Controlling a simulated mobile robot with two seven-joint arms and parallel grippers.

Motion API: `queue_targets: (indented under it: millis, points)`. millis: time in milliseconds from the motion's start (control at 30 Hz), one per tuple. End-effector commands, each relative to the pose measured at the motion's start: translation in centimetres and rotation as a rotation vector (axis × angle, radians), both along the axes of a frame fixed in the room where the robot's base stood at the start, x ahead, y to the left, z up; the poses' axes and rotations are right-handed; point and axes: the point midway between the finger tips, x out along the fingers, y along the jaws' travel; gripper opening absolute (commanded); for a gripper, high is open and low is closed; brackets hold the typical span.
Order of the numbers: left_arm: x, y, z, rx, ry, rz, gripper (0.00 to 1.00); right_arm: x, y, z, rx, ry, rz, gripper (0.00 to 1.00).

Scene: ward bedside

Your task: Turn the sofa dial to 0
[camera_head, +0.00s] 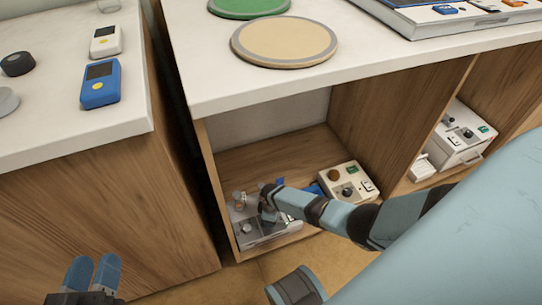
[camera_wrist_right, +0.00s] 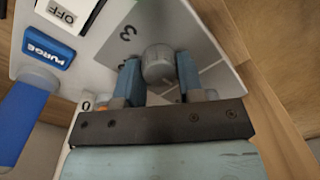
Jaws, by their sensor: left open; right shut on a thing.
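My right gripper (camera_wrist_right: 158,84) is shut on a round grey dial (camera_wrist_right: 156,62), one finger on each side. The dial sits on a pale panel with a 3 above left of it and a 0 at lower left. Its pointer does not show, so its setting cannot be told. In the head view my right arm reaches into an open cubby, its gripper (camera_head: 268,201) over a grey device (camera_head: 268,232), partly covering it. No sofa label is readable. My left gripper (camera_head: 93,273) is open and empty at the lower left, away from the devices.
A blue PURGE button (camera_wrist_right: 48,46) and a white OFF switch (camera_wrist_right: 62,13) sit close to the dial. A cream control box (camera_head: 347,182) stands beside the grey device. Wooden cubby walls (camera_head: 345,120) are close around the arm; the counter edge (camera_head: 300,88) is above.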

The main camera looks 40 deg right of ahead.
Motion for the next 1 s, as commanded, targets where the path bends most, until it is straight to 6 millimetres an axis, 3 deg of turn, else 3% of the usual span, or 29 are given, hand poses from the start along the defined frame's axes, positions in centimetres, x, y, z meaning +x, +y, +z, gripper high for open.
queue_targets:
  millis: [367, 400, 500, 800, 1000]
  points:
    - [0.1, -0.1, 0.2, -0.012, 0.0, 0.006, 0.43, -0.1, 0.0, -0.1, 0.0, 0.002, 0.005, 0.11]
    - [0.1, -0.2, 0.2, -0.014, 0.0, 0.006, 0.43, -0.1, 0.0, -0.1, 0.0, 0.002, 0.005, 0.44]
    - [0.1, -0.2, 0.3, -0.016, 0.0, 0.007, 0.43, -0.1, 0.0, 0.0, 0.0, 0.001, 0.004, 0.6]
    - [0.1, -0.1, 0.5, -0.012, -0.002, 0.006, 0.43, 0.0, 0.0, 0.4, 0.0, 0.0, 0.004, 0.6]
    - [0.0, 0.2, 3.6, -0.047, -0.078, 0.031, 0.43, 0.1, -0.2, 3.8, -0.001, -0.002, 0.004, 0.6]
